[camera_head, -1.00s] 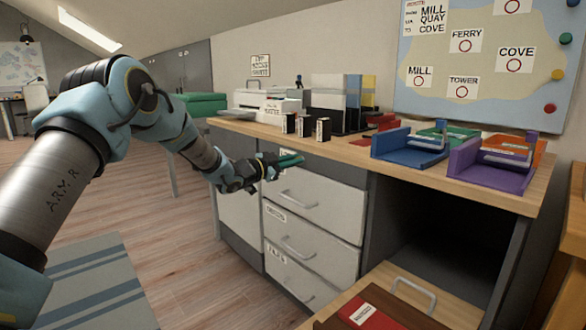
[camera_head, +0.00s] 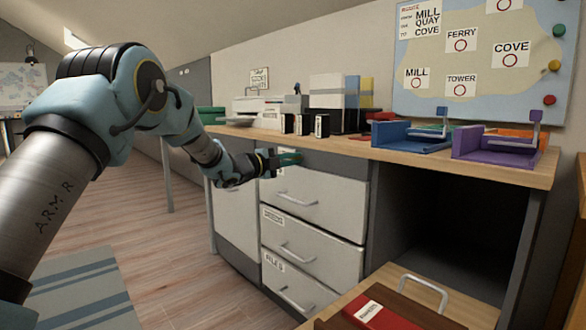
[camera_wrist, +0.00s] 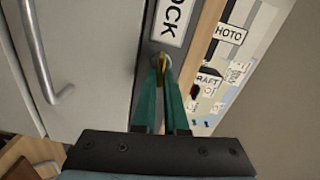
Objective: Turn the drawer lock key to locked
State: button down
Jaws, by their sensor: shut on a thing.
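A small brass key (camera_wrist: 161,68) shows in the wrist view, standing in a round lock below a white label ending in "OCK" (camera_wrist: 175,20). The teal fingers of my gripper (camera_wrist: 166,85) are closed on the key from both sides and hide part of it. In the head view my gripper (camera_head: 287,160) is at the top edge of the drawer unit, just under the desktop; the key cannot be made out there. The drawer unit's top drawer (camera_head: 325,207) looks shut.
The wooden desktop (camera_head: 345,149) overhangs the drawers and carries black boxes (camera_head: 304,124), a blue tray (camera_head: 398,138) and a purple tray (camera_head: 490,147). Drawer handles (camera_head: 300,198) stick out below my gripper.

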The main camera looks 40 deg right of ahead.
jog(key=shift+f+m+b, duration=0.25)
jog(key=shift+m+b, duration=0.3)
jog(key=shift+m, duration=0.15)
jog(key=c, duration=1)
grip_release()
jog(key=shift+r, duration=0.1)
jog(key=shift+o, duration=0.2)
jog(key=shift+a, duration=0.1)
jog(key=a+p, duration=0.1)
jog(key=a, duration=0.9)
jog(key=shift+w+a+p, duration=0.25)
jog(key=shift+a+p, duration=0.1)
jog(key=shift+p, duration=0.05)
